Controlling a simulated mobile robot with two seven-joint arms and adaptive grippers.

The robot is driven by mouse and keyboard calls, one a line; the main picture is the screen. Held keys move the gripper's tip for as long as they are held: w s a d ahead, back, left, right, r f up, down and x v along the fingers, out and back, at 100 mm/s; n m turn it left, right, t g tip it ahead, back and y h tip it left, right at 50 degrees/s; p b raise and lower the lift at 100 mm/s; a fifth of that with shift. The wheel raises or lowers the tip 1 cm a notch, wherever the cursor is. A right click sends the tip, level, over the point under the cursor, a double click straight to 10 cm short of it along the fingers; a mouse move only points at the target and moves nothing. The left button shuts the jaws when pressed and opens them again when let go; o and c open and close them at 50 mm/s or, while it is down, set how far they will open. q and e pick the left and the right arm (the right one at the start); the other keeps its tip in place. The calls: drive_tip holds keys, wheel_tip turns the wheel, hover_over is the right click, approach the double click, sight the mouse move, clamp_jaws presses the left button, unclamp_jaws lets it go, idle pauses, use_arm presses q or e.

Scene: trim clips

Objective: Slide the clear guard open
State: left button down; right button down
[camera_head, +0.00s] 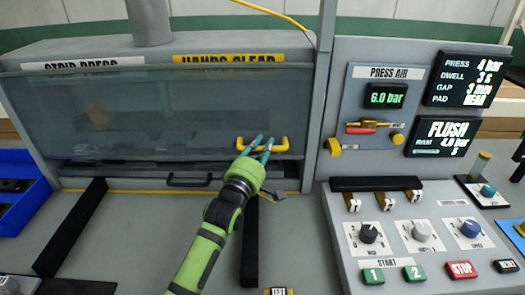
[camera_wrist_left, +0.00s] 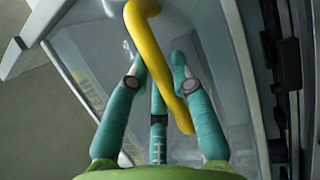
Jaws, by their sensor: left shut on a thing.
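The clear guard (camera_head: 190,115) is a tinted see-through panel across the front of the strip press, under the HANDS CLEAR label. Its yellow handle (camera_head: 284,145) is at the panel's lower right. My left gripper (camera_head: 257,143) is shut on this handle, with its teal fingers at the handle's left part. In the left wrist view the yellow handle (camera_wrist_left: 148,50) runs between the fingers of my left gripper (camera_wrist_left: 160,68), with the guard panel behind. The panel covers the press opening, and a blurred orange shape shows through it. My right gripper is not in view.
A control box with START and STOP buttons (camera_head: 461,269) and dials stands at the right. The PRESS AIR panel (camera_head: 385,105) is above it. A blue bin (camera_head: 22,200) is at the left. Black strips (camera_head: 72,228) lie on the bench in front of the press.

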use_arm(q)
drive_tip(key=p, duration=0.9)
approach(270, 86)
drive_tip(key=x, duration=0.5)
drive_tip(key=shift+r, duration=0.15)
drive_tip(key=c, duration=1.1)
unclamp_jaws()
drive_tip(key=shift+o, duration=0.2)
drive_tip(key=v, duration=1.2)
